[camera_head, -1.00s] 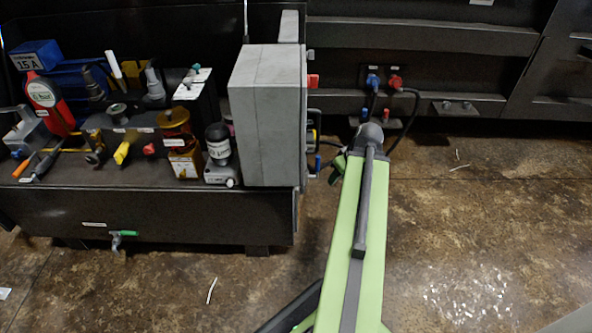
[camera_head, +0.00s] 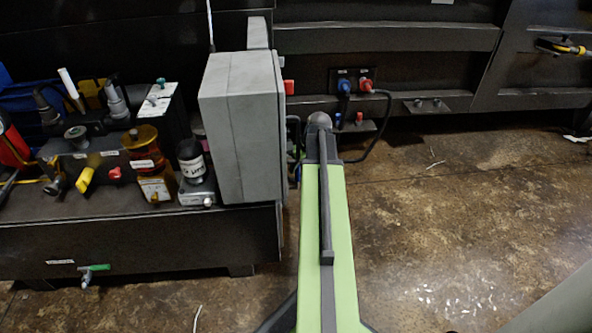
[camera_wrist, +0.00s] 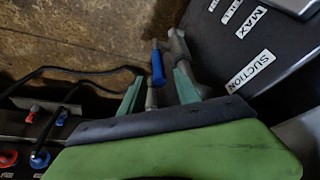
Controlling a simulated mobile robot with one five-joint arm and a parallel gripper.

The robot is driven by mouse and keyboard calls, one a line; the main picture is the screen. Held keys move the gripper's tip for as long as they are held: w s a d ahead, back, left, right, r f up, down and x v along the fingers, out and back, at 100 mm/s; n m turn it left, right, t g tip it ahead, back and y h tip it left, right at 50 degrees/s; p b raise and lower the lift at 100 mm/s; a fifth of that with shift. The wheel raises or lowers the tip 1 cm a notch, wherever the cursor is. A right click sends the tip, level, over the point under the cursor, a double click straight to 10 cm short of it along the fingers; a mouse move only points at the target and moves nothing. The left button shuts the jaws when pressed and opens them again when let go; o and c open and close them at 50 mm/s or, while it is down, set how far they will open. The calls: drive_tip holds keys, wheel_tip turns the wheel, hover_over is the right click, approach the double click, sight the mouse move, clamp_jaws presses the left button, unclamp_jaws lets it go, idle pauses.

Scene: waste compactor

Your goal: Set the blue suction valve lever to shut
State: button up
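The blue suction valve lever (camera_wrist: 158,66) shows in the wrist view, beside a dark panel with a label reading SUCTION (camera_wrist: 250,72). My gripper (camera_wrist: 160,78) is open, with one green finger on each side of the lever. A gap shows between the lever and each finger, and the gripper holds nothing. A grey pipe fitting (camera_wrist: 178,47) stands close to the right finger. In the head view my arm hides the gripper at the right side of the grey box (camera_head: 240,125).
A bench (camera_head: 120,240) crowded with bottles and tools stands at the left. Blue and red plugs with black cables are on the back wall by the blue plug (camera_head: 345,86). A green-handled valve (camera_head: 95,268) is on the bench front. The floor (camera_head: 440,230) to the right is mostly clear.

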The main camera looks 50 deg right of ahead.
drive_tip(key=x, duration=0.1)
drive_tip(key=b+x, duration=0.1)
drive_tip(key=shift+s+f, duration=0.15)
drive_tip(key=shift+f, duration=0.3)
drive_tip(key=shift+c, duration=0.2)
clamp_jaws()
drive_tip(key=shift+r, duration=0.1)
idle(0.8)
